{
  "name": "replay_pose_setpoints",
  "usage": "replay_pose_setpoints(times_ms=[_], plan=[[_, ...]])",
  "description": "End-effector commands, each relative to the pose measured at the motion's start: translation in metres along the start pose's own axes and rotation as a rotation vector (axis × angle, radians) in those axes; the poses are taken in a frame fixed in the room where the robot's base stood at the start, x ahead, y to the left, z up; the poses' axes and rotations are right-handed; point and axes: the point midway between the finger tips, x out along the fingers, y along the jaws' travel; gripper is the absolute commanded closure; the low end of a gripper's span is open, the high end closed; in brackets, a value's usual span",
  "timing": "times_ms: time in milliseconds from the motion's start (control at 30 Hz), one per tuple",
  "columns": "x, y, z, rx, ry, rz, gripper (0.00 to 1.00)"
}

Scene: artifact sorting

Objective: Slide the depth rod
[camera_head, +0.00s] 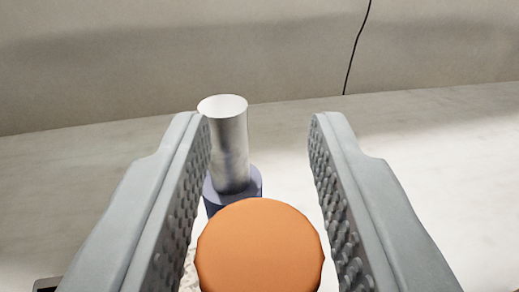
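My gripper (258,125) is open in the camera_head view, with its two grey, knobbed fingers spread apart. A round orange cap or knob (259,248) shows low between the fingers, with gaps on both sides. A silvery metal cylinder (230,150) stands upright beyond it, nearer the left finger. The cylinder rises from a blue-grey collar (234,188). I cannot tell for sure which of these parts is the depth rod. The lower parts are hidden behind the orange cap and the left finger.
A pale table surface (440,155) spreads around, clear at the right. A beige wall (180,60) stands behind with a thin black cable (356,48) hanging. A small dark object (47,284) shows at the lower left edge.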

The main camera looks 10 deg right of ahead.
Motion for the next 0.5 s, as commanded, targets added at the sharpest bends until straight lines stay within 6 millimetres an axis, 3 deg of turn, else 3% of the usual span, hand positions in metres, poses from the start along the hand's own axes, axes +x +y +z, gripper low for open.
replay_pose_setpoints(times_ms=[33, 167, 367, 500], plan=[[0.0, 0.0, 0.0, 0.0, 0.0, 0.0, 0.77], [0.0, 0.0, 0.0, 0.0, 0.0, 0.0, 1.0], [0.0, 0.0, -0.005, 0.0, 0.002, 0.0, 1.0], [0.0, 0.0, -0.025, 0.001, 0.005, 0.0, 1.0]])
